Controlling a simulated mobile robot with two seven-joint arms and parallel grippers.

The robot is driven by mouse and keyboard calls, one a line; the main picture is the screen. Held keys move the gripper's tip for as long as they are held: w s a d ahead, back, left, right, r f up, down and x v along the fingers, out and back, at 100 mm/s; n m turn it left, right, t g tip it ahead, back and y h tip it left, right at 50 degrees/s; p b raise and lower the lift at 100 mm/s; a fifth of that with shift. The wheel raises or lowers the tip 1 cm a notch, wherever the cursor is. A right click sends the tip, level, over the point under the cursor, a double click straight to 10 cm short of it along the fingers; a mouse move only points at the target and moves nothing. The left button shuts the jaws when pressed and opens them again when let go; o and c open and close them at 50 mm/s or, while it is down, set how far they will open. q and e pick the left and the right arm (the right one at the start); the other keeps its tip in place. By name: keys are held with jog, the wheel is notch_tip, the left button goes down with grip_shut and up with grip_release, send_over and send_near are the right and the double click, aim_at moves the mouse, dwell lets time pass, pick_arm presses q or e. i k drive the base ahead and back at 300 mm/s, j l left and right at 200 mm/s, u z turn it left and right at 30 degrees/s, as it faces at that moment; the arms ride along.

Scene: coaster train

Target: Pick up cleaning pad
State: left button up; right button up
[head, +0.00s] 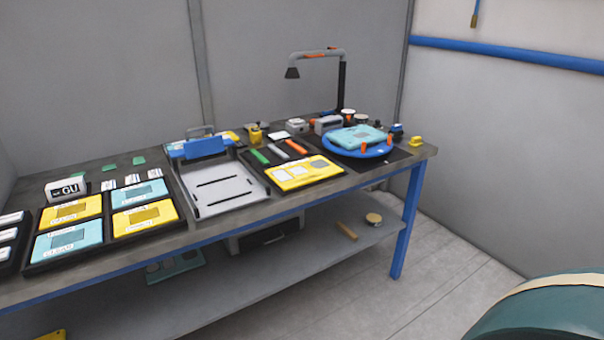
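No thing in the head view can be told for certain as the cleaning pad. A small flat white piece (279,136) lies near the back of the workbench, behind a dark tray with green, grey and orange tools. Small green flat pieces (138,161) lie at the back left of the bench. A teal block (357,137) rests on a round blue stand (346,152) with orange posts at the right end. Neither of my grippers is in view.
The workbench (232,217) has blue legs and a lower shelf (290,256). A lamp (341,80) rises at its back right. Trays of yellow and teal panels (145,217) fill the left. A large green rounded object (550,312) stands at lower right; floor between is clear.

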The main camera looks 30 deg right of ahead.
aim_at(415, 142)
jog(key=z, duration=1.75)
jog(key=u, duration=0.4)
jog(key=i+l+u, duration=0.3)
jog(key=u, duration=0.15)
jog(key=i+l+u, duration=0.25)
jog(key=l+u, duration=0.2)
jog(key=i+l+u, duration=0.1)
jog(key=l, duration=0.25)
jog(key=i+l, duration=0.15)
jog(key=l, duration=0.25)
jog(key=i+l+u, duration=0.15)
jog(key=l, duration=0.2)
jog(key=i+l, duration=0.1)
jog(key=l, duration=0.25)
jog(key=i+l, duration=0.1)
jog(key=l, duration=0.25)
jog(key=i+l, duration=0.1)
jog(key=l, duration=0.25)
